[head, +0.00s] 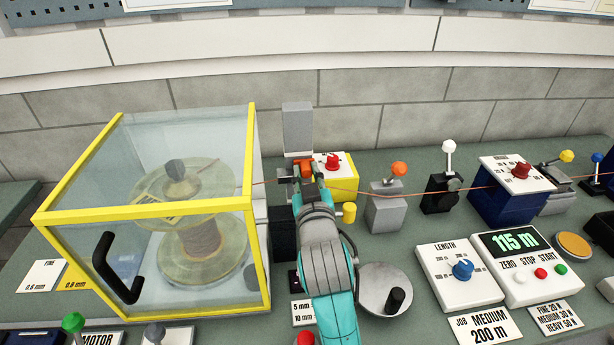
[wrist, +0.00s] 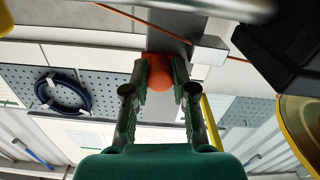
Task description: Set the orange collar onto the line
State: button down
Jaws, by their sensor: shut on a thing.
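The orange collar (head: 306,170) is between the fingertips of my gripper (head: 308,172), which is shut on it; the wrist view shows the collar (wrist: 160,72) pinched between both fingers (wrist: 161,80). The line (head: 412,194) is a thin copper-coloured strand running from the spool box past the collar to the right. In the wrist view the line (wrist: 118,11) passes beyond the collar, near a grey upright post (wrist: 165,32). I cannot tell whether the collar touches the line. My arm hides part of the station below.
The clear, yellow-framed spool box (head: 250,200) stands left of my gripper. A yellow box with a red knob (head: 332,162) is close on the right. A grey block with an orange lever (head: 386,210) and a round crank plate (head: 372,292) stand further right.

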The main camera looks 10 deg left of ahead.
aim_at(304, 150)
notch_tip(304, 150, up, 4)
jog(key=shift+f, duration=0.25)
jog(key=c, duration=0.9)
grip_release()
jog(key=v, duration=1.2)
